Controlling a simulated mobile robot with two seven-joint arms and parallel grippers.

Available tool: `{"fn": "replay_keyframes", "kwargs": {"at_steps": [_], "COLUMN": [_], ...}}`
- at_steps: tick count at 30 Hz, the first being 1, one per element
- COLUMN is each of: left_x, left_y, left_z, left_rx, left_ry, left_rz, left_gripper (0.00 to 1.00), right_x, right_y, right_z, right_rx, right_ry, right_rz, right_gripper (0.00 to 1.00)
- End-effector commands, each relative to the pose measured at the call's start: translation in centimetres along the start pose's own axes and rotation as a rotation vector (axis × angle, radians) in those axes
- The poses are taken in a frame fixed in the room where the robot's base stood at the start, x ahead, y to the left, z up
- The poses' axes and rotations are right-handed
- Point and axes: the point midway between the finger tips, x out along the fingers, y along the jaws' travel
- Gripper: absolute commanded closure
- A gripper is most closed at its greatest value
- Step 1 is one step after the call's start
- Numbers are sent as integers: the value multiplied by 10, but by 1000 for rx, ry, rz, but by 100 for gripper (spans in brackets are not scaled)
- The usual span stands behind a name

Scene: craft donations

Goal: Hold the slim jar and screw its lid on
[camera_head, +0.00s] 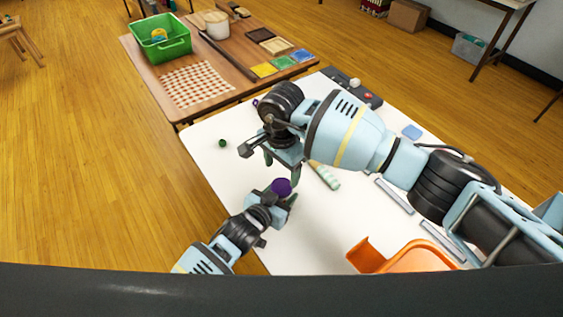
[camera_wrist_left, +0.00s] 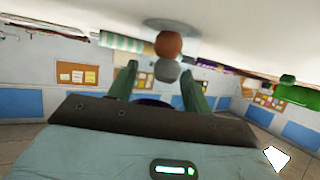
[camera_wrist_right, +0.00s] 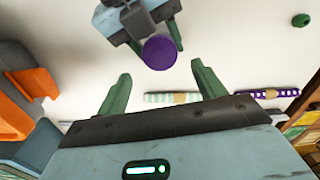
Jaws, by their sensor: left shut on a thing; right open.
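A purple round thing (camera_head: 281,187), which I take for the slim jar, is in my left gripper (camera_head: 282,199) above the white table. In the right wrist view its flat purple top (camera_wrist_right: 159,52) faces me; I cannot tell whether this is a lid. My left gripper is shut on it; a dark purple edge (camera_wrist_left: 150,101) shows low between the fingers in the left wrist view. My right gripper (camera_head: 282,166) is open and empty, just above and beyond the purple top. In its own view the purple top lies ahead, between and beyond the fingertips. No separate lid is clearly recognisable.
A striped pale-green roll (camera_head: 325,176) lies on the white table (camera_head: 320,225). A purple spotted roll (camera_wrist_right: 268,93) and a small green round thing (camera_head: 222,143) are farther off. An orange tray (camera_head: 415,258) is at the front right. A green crate (camera_head: 160,40) stands on the wooden table behind.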

Motion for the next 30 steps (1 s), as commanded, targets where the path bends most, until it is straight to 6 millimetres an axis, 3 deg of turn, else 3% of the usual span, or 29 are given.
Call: {"fn": "replay_keyframes", "kwargs": {"at_steps": [6,12,30], "left_x": [0,0,0], "left_y": [0,0,0], "left_z": [0,0,0], "left_rx": [0,0,0], "left_ry": [0,0,0], "left_rz": [0,0,0], "left_gripper": [100,100,100], "right_x": [-11,-17,-16], "right_y": [0,0,0], "right_z": [0,0,0], "right_rx": [-338,-548,-629], "right_ry": [0,0,0], "right_rz": [-1,-1,0], "right_gripper": [31,31,31]}}
